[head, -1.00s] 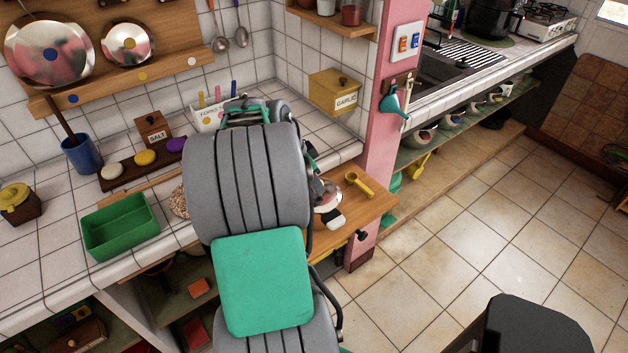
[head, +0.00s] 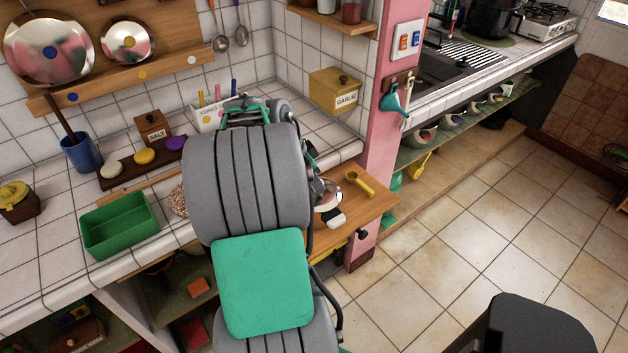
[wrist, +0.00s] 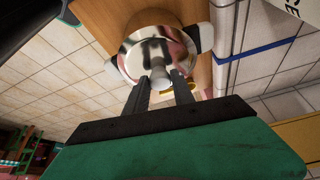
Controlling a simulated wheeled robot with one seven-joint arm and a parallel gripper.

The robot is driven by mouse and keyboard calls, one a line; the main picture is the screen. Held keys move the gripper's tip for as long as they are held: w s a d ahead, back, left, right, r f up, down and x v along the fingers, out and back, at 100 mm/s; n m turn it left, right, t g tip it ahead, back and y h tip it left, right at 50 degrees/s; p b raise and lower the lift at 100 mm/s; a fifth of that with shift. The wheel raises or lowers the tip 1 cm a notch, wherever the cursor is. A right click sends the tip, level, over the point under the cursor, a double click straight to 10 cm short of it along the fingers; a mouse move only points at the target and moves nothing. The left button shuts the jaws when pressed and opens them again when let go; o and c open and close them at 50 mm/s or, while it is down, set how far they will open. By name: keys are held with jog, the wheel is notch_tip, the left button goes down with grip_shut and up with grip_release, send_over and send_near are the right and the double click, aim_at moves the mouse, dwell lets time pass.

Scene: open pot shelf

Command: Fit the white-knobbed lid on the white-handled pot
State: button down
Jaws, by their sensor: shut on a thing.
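In the wrist view my gripper (wrist: 161,82) is shut on the white knob (wrist: 158,72) of a shiny metal lid (wrist: 137,57). The lid lies over the white-handled pot, whose white handles (wrist: 206,37) stick out on both sides. Most of the pot's body is hidden under the lid, and I cannot tell whether the lid is fully seated or slightly raised. In the head view the pot's white handle (head: 336,218) shows at the wooden board, just right of my arm. My arm hides the gripper and most of the pot there.
The wooden board (head: 372,205) holds a yellow scoop (head: 359,182) close to the pot. The pink pillar (head: 384,150) stands just behind. A green tray (head: 119,227) and a blue cup (head: 81,153) are on the tiled counter at left.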

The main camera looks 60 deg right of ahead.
jog(key=c, duration=1)
grip_release()
jog(key=shift+f, duration=0.2)
jog(key=v, duration=0.8)
jog(key=shift+f, duration=0.1)
